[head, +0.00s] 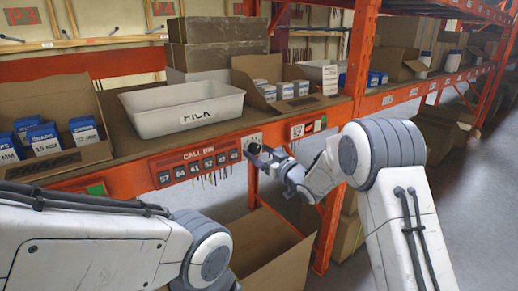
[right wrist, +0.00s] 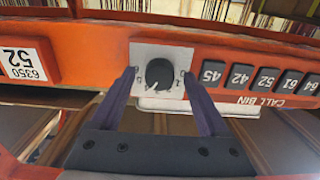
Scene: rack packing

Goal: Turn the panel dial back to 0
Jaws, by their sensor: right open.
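The panel dial is a round black knob (right wrist: 160,73) on a pale square plate (right wrist: 146,52) fixed to the orange beam. In the right wrist view, which looks upside down, small marks sit around the knob, but its setting is too small to read. My right gripper (right wrist: 158,82) is open, with one finger on each side of the knob; whether they touch it I cannot tell. In the head view the right gripper (head: 261,156) is at the beam, just below the plate (head: 252,139). My left arm shows at bottom left, but its gripper is out of view.
A row of numbered black call-bin tags (head: 194,168) lies left of the dial on the beam (head: 130,186). A white PICK tote (head: 187,104) and cartons of boxes (head: 50,140) stand on the shelf above. An open cardboard box (head: 275,262) is below.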

